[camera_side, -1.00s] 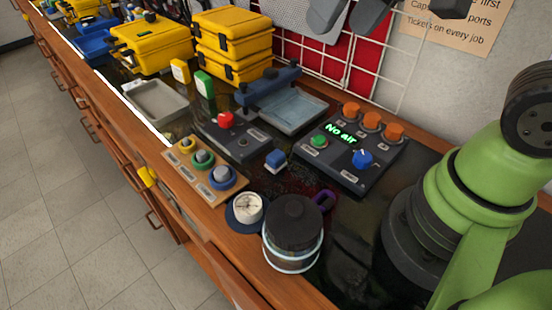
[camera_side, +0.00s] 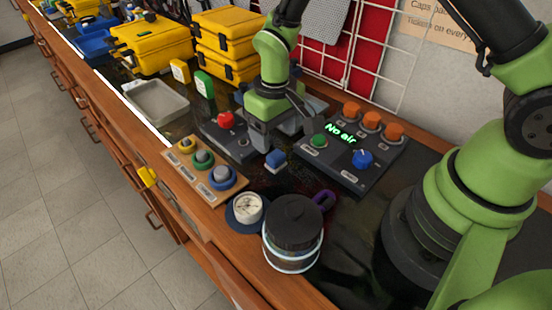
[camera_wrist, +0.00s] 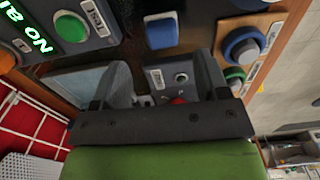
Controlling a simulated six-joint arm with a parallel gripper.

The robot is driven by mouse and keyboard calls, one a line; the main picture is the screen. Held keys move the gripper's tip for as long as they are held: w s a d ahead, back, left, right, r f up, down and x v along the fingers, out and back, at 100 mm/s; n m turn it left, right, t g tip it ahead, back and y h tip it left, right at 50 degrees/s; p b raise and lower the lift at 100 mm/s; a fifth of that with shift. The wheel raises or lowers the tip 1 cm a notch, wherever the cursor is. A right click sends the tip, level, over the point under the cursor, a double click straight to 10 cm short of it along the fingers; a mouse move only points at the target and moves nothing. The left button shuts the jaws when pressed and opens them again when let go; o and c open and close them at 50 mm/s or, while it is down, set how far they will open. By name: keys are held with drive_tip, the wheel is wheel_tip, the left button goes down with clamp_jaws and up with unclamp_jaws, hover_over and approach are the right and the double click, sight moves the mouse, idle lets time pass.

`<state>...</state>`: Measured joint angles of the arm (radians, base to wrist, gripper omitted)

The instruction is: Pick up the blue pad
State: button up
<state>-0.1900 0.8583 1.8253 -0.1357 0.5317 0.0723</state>
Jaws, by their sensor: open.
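The blue pad (camera_side: 276,158) is a small blue block on a white base, standing on the dark bench top between the wooden ring board and the control box. It also shows in the wrist view (camera_wrist: 160,29), ahead of the fingers near the top. My gripper (camera_side: 279,132) hangs low just behind the pad in the side view, near the red-button box. In the wrist view its two grey fingers (camera_wrist: 160,84) are spread apart, with nothing held between them. I cannot tell its exact height above the bench.
The control box (camera_side: 352,158) reading "No air" stands right of the pad. The wooden board (camera_side: 196,178) with coloured rings is left. The red-button box (camera_side: 239,149) is behind left.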

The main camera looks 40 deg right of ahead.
sight(275, 154)
wheel_tip(275, 154, down, 6)
drive_tip(key=shift+s+a+r, duration=0.1)
drive_tip(key=shift+a+r, duration=0.05)
drive_tip(key=c, duration=1)
drive_tip(key=shift+r, duration=0.1)
wheel_tip(275, 154, up, 10)
drive_tip(key=shift+f, duration=0.1)
